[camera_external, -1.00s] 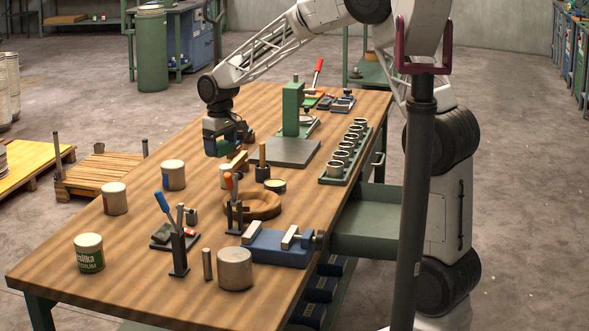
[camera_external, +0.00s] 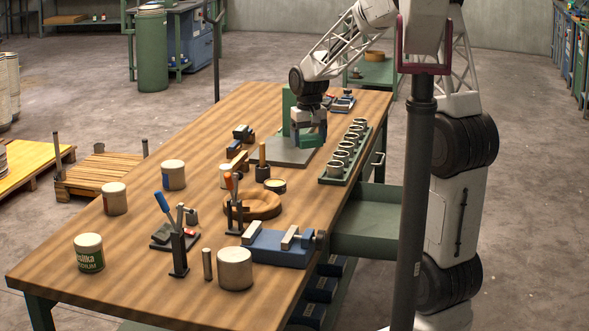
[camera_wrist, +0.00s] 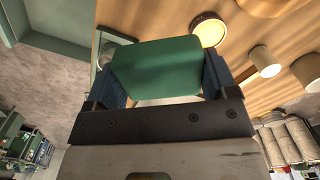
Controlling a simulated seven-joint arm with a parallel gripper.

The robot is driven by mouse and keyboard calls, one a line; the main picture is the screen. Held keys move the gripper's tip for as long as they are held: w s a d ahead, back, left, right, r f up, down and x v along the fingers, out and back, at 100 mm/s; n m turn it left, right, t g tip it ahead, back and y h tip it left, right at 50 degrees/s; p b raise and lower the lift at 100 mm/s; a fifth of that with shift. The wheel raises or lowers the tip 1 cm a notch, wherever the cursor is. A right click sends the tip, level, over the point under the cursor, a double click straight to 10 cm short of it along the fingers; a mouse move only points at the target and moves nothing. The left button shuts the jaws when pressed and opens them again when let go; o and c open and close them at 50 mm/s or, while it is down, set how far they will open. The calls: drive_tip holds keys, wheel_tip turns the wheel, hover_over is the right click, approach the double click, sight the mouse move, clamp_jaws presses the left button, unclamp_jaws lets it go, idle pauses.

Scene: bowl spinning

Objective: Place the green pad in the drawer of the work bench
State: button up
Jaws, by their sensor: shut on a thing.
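The green pad (camera_wrist: 157,68) is a flat green block between the two blue fingers of my gripper (camera_wrist: 165,85) in the wrist view. My gripper (camera_external: 308,138) is shut on it. In the external view they hang above the grey plate of the green stand near the bench's far right part. The green drawer (camera_external: 375,240) is pulled out from the right side of the wooden work bench (camera_external: 125,240), with its inside partly visible. The drawer also appears to show at the wrist view's upper left (camera_wrist: 55,12).
A green rack (camera_external: 333,178) with several metal cups lies along the right bench edge, between my gripper and the drawer. A blue vise (camera_external: 280,248), a wooden ring (camera_external: 262,207) and several cans stand nearer. A dark post (camera_external: 412,200) stands before the drawer's right side.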

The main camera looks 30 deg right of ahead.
drive_tip(key=s+d+m, duration=0.4)
drive_tip(key=s+d, duration=0.4)
drive_tip(key=d, duration=0.4)
drive_tip(key=m, duration=0.3)
hover_over(382, 235)
wheel_tip(382, 235, down, 19)
drive_tip(key=shift+r, duration=0.2)
drive_tip(key=shift+a, duration=0.1)
drive_tip(key=shift+f, duration=2.9)
drive_tip(key=shift+f, duration=0.1)
drive_tip(key=shift+s+f, duration=0.1)
drive_tip(key=shift+f, duration=1.9)
drive_tip(key=shift+f, duration=0.1)
